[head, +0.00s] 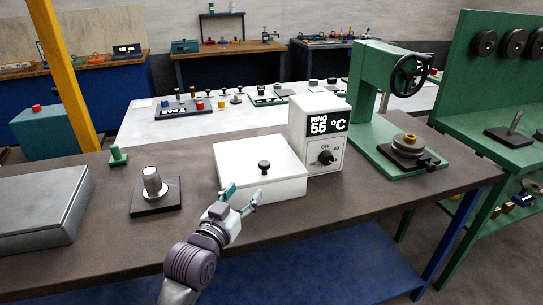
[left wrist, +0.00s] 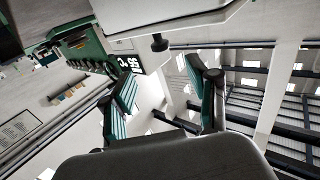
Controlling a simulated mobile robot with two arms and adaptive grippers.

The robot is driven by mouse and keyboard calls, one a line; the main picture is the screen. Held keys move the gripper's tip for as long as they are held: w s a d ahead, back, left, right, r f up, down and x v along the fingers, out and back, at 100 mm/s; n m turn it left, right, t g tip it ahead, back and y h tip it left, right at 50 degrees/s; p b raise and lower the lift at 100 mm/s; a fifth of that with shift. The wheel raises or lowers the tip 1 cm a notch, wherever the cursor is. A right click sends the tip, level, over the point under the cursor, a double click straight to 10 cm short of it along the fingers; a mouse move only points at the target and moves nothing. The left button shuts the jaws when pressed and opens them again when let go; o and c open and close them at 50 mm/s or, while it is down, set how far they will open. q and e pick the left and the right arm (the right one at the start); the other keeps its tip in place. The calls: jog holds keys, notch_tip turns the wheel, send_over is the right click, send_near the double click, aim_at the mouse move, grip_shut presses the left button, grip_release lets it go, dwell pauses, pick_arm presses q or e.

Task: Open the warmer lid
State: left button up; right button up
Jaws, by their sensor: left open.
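The warmer is a white box (head: 290,188) with a flat white lid (head: 240,150), which lies closed. A black knob (head: 264,167) stands on the lid. My left gripper (head: 243,194) is open and empty in front of the warmer's front side, slightly left of and below the knob in the head view. In the left wrist view the open fingers (left wrist: 167,85) have teal pads, and the knob (left wrist: 160,43) shows beyond the fingertips, apart from them. The white lid (left wrist: 170,16) also shows there. My right gripper is in neither view.
A white control box (head: 320,115) reading "RING 55 °C" stands at the warmer's right rear. A green press (head: 375,90) stands further right. A metal post on a dark plate (head: 155,207) and a grey case (head: 40,200) are to the left. Bare brown tabletop (head: 110,245) lies at front left.

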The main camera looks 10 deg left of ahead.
aim_at(262, 167)
pick_arm(q)
jog(key=w, duration=0.4)
jog(key=w+d+p, duration=0.1)
jog(key=shift+w+r, duration=0.35)
jog(key=shift+w, duration=0.05)
jog(key=w, duration=0.4)
jog(key=w+d, duration=0.1)
jog(key=shift+w+f, duration=0.1)
jog(key=shift+w, duration=0.6)
jog(key=shift+w+d+f, duration=0.1)
jog(key=shift+w, duration=0.2)
jog(key=shift+c, duration=0.8)
grip_shut()
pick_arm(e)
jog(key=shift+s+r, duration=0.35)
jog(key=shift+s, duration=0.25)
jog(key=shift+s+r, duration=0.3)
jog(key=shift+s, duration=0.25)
